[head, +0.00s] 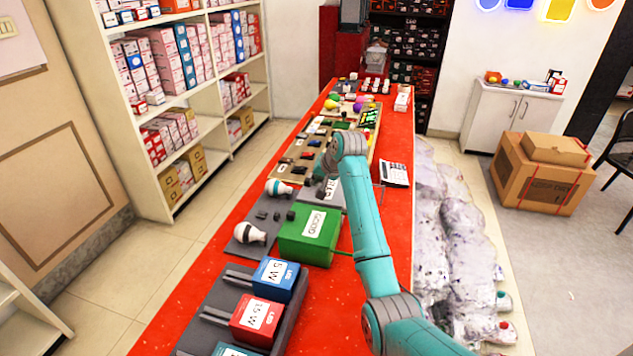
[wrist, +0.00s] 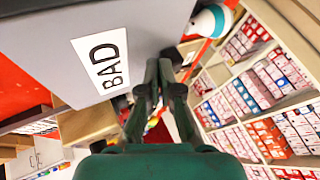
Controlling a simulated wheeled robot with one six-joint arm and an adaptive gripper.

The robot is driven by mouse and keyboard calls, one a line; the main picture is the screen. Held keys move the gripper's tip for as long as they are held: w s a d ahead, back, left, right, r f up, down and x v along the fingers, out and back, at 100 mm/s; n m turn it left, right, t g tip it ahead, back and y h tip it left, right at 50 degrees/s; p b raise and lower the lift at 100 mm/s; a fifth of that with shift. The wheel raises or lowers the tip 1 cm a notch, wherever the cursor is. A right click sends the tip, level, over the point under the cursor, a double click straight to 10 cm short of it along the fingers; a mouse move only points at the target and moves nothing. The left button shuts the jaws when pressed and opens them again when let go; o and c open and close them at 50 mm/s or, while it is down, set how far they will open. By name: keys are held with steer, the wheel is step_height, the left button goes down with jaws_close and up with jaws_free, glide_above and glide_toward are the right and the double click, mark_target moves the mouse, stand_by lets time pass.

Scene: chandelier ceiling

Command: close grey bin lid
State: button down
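The grey bin (head: 334,204) stands on the red table behind the green bin, partly hidden by my arm in the head view. In the wrist view the grey bin (wrist: 65,45) fills the upper left, with its white BAD label in view. I cannot tell how far its lid is open. My gripper (wrist: 159,64) has its two fingers close together with nothing between them. The fingertips are beside the bin's right edge in the wrist view; I cannot tell whether they touch. In the head view my gripper is mostly hidden behind my wrist.
A green bin (head: 304,249) marked GOOD stands in front. Light bulbs (head: 278,188) lie on a dark mat to the left. Blue and red boxes (head: 276,279) are nearer. A calculator (head: 394,173) lies to the right. Shelves of boxes (head: 180,70) stand left of the table.

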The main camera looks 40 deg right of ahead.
steer(key=v, duration=1.1)
steer(key=shift+s+d, duration=0.1)
steer(key=shift+s, duration=0.05)
